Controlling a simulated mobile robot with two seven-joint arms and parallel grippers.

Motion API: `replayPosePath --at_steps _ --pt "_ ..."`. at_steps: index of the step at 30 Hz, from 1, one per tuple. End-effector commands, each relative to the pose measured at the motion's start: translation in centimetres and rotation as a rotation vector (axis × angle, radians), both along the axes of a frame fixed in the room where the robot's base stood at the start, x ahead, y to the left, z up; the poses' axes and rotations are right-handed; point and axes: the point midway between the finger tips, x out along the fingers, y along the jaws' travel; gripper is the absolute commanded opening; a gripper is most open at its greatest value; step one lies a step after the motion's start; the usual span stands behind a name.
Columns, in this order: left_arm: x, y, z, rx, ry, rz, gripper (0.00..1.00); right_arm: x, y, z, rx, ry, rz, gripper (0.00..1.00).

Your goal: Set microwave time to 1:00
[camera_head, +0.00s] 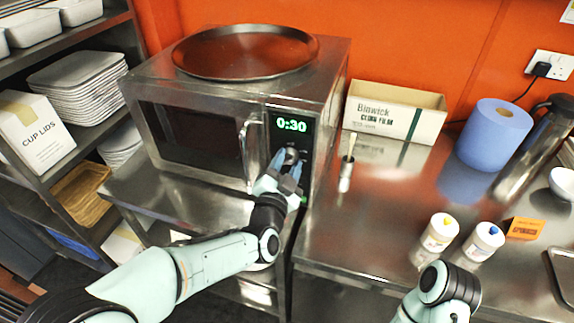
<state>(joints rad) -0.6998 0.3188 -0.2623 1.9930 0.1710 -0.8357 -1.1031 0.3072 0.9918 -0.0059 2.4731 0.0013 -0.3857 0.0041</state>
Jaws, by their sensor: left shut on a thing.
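The steel microwave (218,88) stands on the counter at the left centre, with its door closed. Its green display (291,124) reads 0:30. A round dial (291,156) sits below the display on the control panel. My left gripper (287,164) is at the panel with its fingers around the dial, shut on it. The fingers hide part of the dial and the panel below it. My right arm shows at the bottom right, but its gripper is not visible.
A round dark tray (245,52) lies on top of the microwave. A cling film box (395,108), a brush (347,165), a blue paper roll (494,133) and two white bottles (437,236) stand on the steel counter to the right. Shelves with plates (78,88) are at the left.

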Motion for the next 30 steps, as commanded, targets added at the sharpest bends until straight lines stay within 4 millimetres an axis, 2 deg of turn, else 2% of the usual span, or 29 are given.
replayPosePath --at_steps 10,27,28,30 --pt "0.01 0.04 -0.05 0.142 -0.046 0.001 0.1 -0.08 0.0 -0.22 0.0 0.001 0.0 0.58" --pt "0.01 0.04 -0.04 0.17 -0.055 0.001 0.1 -0.09 0.0 -0.25 0.0 0.001 0.0 0.58" --pt "0.01 0.04 -0.04 0.17 -0.055 0.001 0.47 -0.09 0.0 -0.25 0.0 0.001 0.0 0.58" --pt "0.01 0.04 -0.04 0.17 -0.055 0.001 0.66 -0.09 0.0 -0.25 0.0 0.001 0.0 0.58"
